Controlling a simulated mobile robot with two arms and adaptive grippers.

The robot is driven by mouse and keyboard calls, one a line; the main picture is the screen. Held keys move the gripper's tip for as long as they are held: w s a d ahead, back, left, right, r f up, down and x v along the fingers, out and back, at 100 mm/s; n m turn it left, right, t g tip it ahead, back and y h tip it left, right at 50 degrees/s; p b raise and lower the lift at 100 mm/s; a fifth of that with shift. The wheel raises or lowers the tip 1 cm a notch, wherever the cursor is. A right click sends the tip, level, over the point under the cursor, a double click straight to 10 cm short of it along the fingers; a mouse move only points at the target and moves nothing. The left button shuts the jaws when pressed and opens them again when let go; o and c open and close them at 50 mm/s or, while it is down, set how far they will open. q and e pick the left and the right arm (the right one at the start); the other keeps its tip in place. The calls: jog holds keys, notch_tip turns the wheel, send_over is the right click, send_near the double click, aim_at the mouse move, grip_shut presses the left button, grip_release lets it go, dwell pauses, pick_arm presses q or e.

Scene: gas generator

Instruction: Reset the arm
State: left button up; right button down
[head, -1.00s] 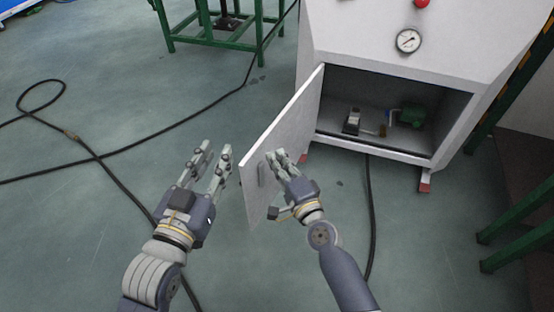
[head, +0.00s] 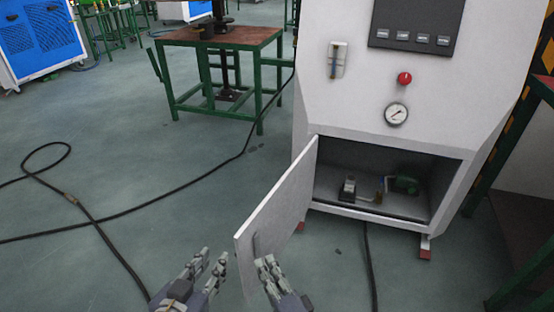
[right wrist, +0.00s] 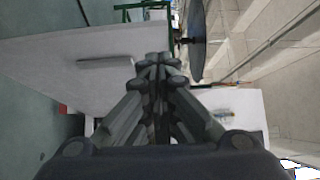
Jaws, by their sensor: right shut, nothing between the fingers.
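The gas generator (head: 350,100) is a white cabinet with its lower door (head: 285,205) swung open to the left. My right gripper (head: 266,262) is at the bottom of the head view, in front of the door near its dark handle (head: 255,245). In the right wrist view its fingers (right wrist: 160,62) are shut together and empty, and the door handle (right wrist: 105,61) lies to their left, apart from them. My left gripper (head: 210,262) is left of the door, with its two fingers apart and nothing between them. My forearms are mostly cut off below.
A gauge (head: 396,113) and red button (head: 404,78) sit above. A green-legged table (head: 225,42) stands behind left.

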jog(key=shift+r, duration=0.1)
